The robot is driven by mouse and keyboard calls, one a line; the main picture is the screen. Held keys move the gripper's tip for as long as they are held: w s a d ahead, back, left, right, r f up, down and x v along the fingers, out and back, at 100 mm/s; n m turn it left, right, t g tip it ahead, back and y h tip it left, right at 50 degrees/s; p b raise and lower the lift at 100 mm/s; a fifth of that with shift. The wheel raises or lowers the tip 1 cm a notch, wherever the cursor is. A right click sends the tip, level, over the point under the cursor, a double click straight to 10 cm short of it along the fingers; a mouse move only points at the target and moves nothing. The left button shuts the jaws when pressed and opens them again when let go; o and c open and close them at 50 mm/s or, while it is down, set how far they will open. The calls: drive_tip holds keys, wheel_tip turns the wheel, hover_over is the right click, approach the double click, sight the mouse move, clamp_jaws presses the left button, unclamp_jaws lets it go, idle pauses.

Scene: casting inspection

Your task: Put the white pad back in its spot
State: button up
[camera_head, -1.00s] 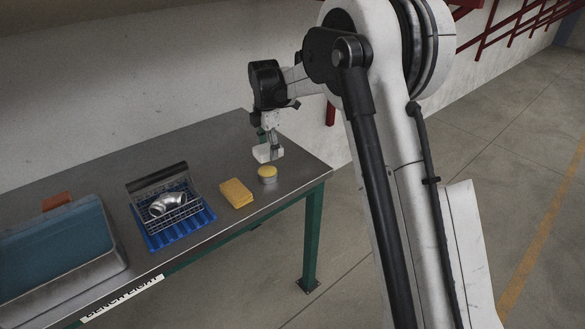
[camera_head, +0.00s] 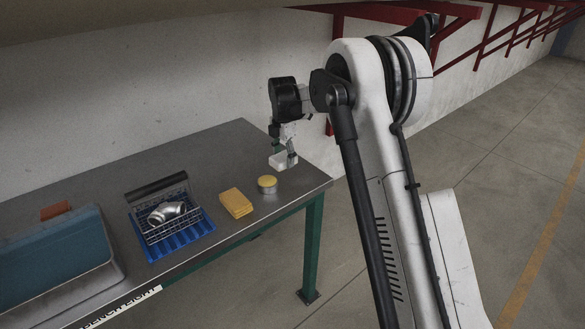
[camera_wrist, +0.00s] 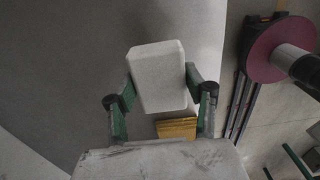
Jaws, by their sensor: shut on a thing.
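The white pad (camera_head: 283,162) is held between the fingers of my gripper (camera_head: 291,154), over the far right part of the bench. In the wrist view the pad (camera_wrist: 158,76) fills the space between the two green-and-grey fingers of my gripper (camera_wrist: 160,88), tilted slightly. In the head view I cannot tell whether its underside touches the bench top. No marked spot for the pad is distinguishable.
The grey bench (camera_head: 215,148) carries a wire basket with a silver pipe elbow (camera_head: 167,212) on a blue ribbed mat (camera_head: 160,252). The back middle of the bench is clear.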

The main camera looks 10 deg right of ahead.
sight(293, 174)
drive_tip(key=w+d+f, duration=0.2)
drive_tip(key=d, duration=0.1)
drive_tip(key=shift+d+f, duration=0.25)
drive_tip(key=shift+f, duration=1.8)
drive_tip(key=shift+f, duration=0.1)
drive_tip(key=shift+f+b, duration=0.25)
drive_tip(key=shift+b, duration=0.2)
drive_tip(key=o, duration=1.1)
drive_tip(key=shift+r, duration=0.1)
drive_tip(key=shift+r+p, duration=0.15)
drive_tip(key=shift+p, duration=0.4)
